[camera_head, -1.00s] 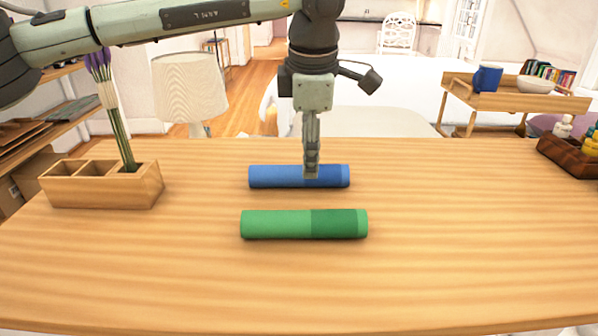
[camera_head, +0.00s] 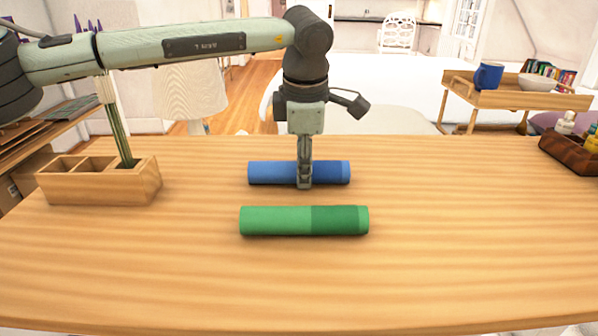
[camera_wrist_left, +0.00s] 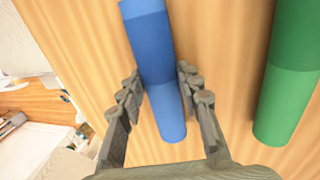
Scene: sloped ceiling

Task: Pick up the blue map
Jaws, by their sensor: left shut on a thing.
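The blue map (camera_head: 273,172) is a rolled cylinder lying on the wooden table, with a lighter band at its right end. My left gripper (camera_head: 304,183) is lowered over its middle from above. In the left wrist view the two fingers of my left gripper (camera_wrist_left: 160,88) stand on either side of the blue map (camera_wrist_left: 152,52) and are shut on it. The map appears to rest on the table. My right gripper is not in view.
A green rolled map (camera_head: 275,220) lies parallel in front of the blue one; it also shows in the left wrist view (camera_wrist_left: 291,75). A wooden box with compartments (camera_head: 98,188) stands at the left. A dark tray with bottles (camera_head: 567,155) is at the right edge. The front of the table is clear.

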